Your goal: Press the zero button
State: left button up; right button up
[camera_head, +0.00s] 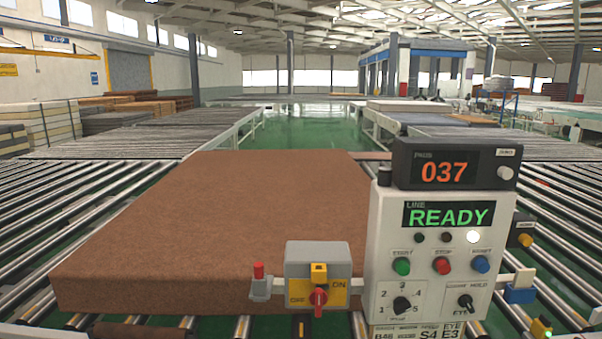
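A dark counter box (443,165) sits on top of the white control panel (384,225) at the right. Its display reads 037 in orange. A small pale round button (506,172) is on the right part of its face, under a small white label (507,153) whose text is too small to read surely; it may be the zero button. Nothing touches the button. Neither my left nor my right gripper is in view.
A brown mattress (210,225) lies on the rollers left of the panel. A grey switch box (317,259) with a red knob stands in front of it. The panel shows READY above green (402,266), red (441,265) and blue (480,264) buttons. Roller conveyors (555,210) run on both sides.

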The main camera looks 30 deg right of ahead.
aim_at(504, 172)
jog(key=z, duration=1.8)
